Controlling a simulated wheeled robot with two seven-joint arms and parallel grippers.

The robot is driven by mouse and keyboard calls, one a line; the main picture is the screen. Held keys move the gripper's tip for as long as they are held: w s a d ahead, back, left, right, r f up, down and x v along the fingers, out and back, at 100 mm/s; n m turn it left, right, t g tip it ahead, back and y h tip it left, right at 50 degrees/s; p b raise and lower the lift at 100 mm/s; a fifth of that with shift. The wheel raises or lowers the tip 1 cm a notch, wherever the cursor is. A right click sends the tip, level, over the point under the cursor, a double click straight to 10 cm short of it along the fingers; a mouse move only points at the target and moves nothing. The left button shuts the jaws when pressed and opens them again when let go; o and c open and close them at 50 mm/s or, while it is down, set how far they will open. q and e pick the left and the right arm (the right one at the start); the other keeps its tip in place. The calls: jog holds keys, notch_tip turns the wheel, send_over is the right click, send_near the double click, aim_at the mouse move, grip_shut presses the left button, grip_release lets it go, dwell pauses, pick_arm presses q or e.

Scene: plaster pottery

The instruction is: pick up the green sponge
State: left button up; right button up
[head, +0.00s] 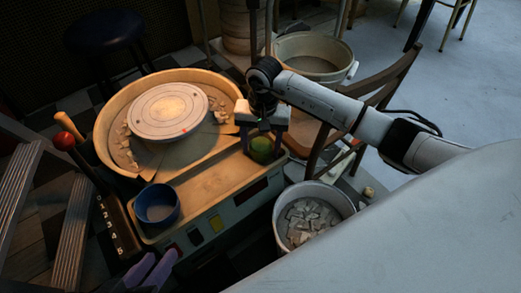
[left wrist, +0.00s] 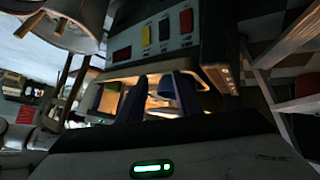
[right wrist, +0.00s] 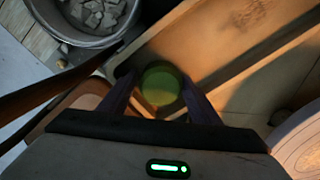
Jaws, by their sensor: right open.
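The green sponge (head: 262,146) is a small rounded green piece on the right front corner of the pottery wheel's tray. My right gripper (head: 262,150) is above it, pointing down, with its fingers on either side. In the right wrist view the sponge (right wrist: 160,84) shows between the two open fingers (right wrist: 159,102). A gap shows beside it; contact cannot be told. My left gripper (head: 151,270) is open and empty at the lower left, in front of the wheel. Its spread fingers also show in the left wrist view (left wrist: 157,98).
The pottery wheel (head: 170,110) with plaster scraps fills the left middle. A blue bowl (head: 157,204) stands at the tray's front left. A bucket of shards (head: 312,218) stands right of the tray. A wooden chair (head: 376,97) is behind my right arm.

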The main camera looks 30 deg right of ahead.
aim_at(261, 144)
pick_arm(q)
jog(key=shift+f, duration=0.1)
pick_arm(e)
jog(key=c, duration=0.8)
jog(key=shift+r, duration=0.1)
